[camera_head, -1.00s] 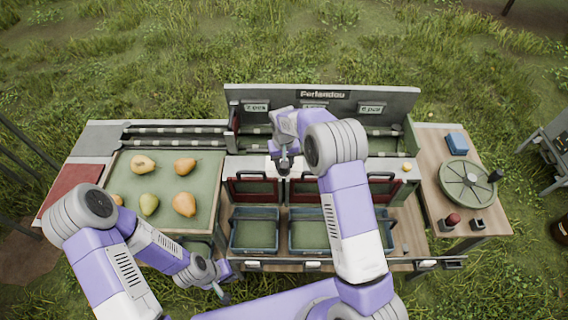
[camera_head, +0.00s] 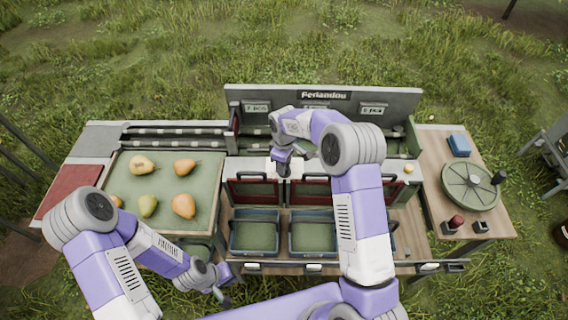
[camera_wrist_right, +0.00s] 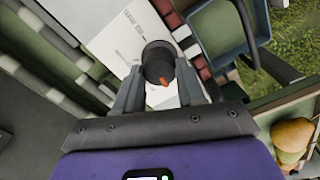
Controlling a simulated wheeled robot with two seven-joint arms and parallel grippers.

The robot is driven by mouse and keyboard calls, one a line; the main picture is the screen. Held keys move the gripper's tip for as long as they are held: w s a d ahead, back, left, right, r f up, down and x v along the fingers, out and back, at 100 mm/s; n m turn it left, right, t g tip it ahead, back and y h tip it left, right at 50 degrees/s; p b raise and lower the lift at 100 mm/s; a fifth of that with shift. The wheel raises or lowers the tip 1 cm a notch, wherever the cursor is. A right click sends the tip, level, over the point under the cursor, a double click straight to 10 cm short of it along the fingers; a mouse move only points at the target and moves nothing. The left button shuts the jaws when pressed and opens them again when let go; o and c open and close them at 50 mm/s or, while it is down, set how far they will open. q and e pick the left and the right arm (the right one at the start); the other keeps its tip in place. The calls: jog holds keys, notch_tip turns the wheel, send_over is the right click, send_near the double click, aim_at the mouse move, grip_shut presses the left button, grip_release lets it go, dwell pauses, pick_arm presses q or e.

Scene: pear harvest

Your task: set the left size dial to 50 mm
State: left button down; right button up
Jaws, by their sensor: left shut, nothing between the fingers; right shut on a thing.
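The left size dial (camera_wrist_right: 158,60) is a dark round knob with an orange pointer on a white panel (camera_wrist_right: 118,44) in the right wrist view. My right gripper (camera_wrist_right: 160,88) is shut on it, one finger on each side. The pointer is partly visible and points toward the bottom of that view; the scale marks are too small to read. In the head view my right gripper (camera_head: 285,168) is at the panel above the red-framed gates and hides the dial. My left gripper (camera_head: 224,299) is shut and empty, low in front of the pear table.
Several pears (camera_head: 184,205) lie on the green tray (camera_head: 160,222) at the left. Blue crates (camera_head: 255,252) stand below the gates. At the right are a round green wheel (camera_head: 470,186), a red button (camera_head: 457,221) and a blue block (camera_head: 459,145).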

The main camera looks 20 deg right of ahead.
jog(key=shift+n, duration=0.9)
jog(key=o, duration=1.1)
jog(key=shift+c, duration=0.2)
jog(key=shift+r, duration=0.15)
notch_tip(320, 180, up, 7)
jog(key=shift+r, duration=0.2)
jog(key=shift+f, duration=0.1)
